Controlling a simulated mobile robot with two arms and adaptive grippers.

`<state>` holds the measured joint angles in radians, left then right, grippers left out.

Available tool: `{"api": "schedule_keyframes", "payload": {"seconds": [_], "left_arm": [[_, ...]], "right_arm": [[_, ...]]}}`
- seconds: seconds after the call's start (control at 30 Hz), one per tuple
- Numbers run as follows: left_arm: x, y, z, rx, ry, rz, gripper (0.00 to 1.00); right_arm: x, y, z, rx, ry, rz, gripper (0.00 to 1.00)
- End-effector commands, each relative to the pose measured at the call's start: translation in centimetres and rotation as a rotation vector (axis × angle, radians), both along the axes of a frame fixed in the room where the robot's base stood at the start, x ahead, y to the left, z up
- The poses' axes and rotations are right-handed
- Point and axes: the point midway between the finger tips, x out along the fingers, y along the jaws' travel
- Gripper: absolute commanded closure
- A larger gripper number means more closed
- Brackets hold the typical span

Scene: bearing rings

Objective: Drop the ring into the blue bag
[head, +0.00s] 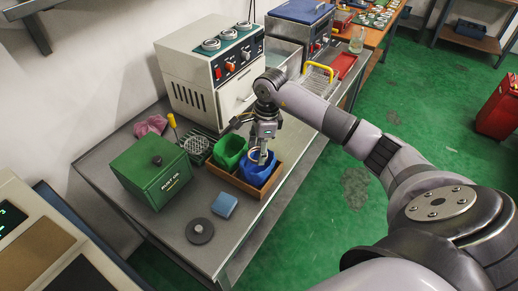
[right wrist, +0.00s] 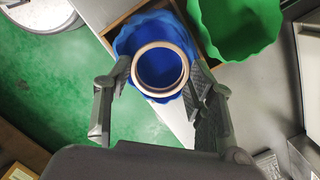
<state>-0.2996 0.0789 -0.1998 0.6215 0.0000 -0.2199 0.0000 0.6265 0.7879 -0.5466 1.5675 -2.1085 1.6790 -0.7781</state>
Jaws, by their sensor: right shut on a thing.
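The ring (right wrist: 139,67), pale with a tan edge, is between the two fingers of my right gripper (right wrist: 160,70) in the right wrist view. The gripper is shut on it, and the ring's hole looks down onto blue. The blue bag (head: 257,175) stands in the near right part of a wooden tray (head: 233,181) in the head view. My right gripper (head: 261,154) points down over this bag, with the ring at its mouth level or slightly above; the exact height is hard to tell. My left gripper is not in view.
A green bag (head: 229,150) stands beside the blue one in the tray. A green box (head: 151,172), a blue block (head: 224,204) and a dark disc (head: 200,231) are on the metal table. A large beige machine (head: 188,80) stands behind. The table's front edge is bare.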

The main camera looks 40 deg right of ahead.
Motion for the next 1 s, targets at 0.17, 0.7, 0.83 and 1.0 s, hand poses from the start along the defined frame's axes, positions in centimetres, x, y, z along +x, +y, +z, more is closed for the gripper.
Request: {"api": "schedule_keyframes", "payload": {"seconds": [0.17,0.7,0.83,1.0], "left_arm": [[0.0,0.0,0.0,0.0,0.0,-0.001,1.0],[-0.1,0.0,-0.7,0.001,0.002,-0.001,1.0],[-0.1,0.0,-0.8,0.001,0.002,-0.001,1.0],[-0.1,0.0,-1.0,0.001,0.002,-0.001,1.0]], "right_arm": [[0.0,0.0,0.0,0.001,0.0,0.0,0.76],[0.0,0.1,-0.6,0.001,-0.001,0.001,0.76],[0.0,0.1,-0.7,0.001,-0.001,0.001,0.76],[0.0,0.1,-0.9,0.001,-0.001,0.001,0.76]]}}
